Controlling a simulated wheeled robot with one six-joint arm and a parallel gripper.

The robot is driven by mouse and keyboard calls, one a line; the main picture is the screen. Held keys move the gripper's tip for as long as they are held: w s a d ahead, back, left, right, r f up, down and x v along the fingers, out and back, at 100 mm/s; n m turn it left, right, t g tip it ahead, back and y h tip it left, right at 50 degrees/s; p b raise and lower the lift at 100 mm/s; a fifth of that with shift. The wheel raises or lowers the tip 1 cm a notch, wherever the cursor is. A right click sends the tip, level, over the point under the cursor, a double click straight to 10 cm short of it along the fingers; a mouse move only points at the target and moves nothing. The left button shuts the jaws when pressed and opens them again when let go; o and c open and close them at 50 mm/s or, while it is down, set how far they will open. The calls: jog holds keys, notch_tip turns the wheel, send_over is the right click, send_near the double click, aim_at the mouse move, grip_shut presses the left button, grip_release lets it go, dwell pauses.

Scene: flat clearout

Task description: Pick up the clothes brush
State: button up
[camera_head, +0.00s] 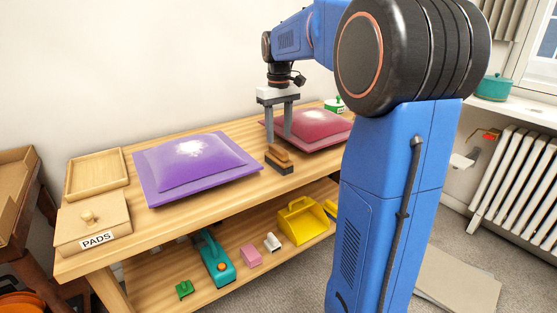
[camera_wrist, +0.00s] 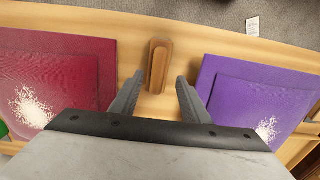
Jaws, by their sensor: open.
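The clothes brush (camera_head: 279,157) has a brown wooden back and dark bristles. It lies on the wooden table top between a purple cushion (camera_head: 197,168) and a dark red cushion (camera_head: 312,128). In the wrist view the brush (camera_wrist: 157,66) lies lengthwise ahead of the fingertips, roughly midway between them. My gripper (camera_head: 281,140) points down with its fingers apart and empty, over the table just behind the brush. It also shows in the wrist view (camera_wrist: 158,85). I see no contact between fingers and brush.
Both cushions, each with a white powdery patch, flank the brush closely. A box marked PADS (camera_head: 93,222) and a wooden tray (camera_head: 97,174) stand at the left end.

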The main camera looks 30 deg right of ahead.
aim_at(279, 147)
jog(key=shift+w+d+f, duration=0.1)
jog(key=shift+w+f, duration=0.05)
jog(key=shift+f, duration=1.5)
jog(key=shift+w+d+f, duration=0.1)
jog(key=shift+w+f, duration=0.05)
jog(key=shift+f, duration=1.5)
jog(key=c, duration=0.8)
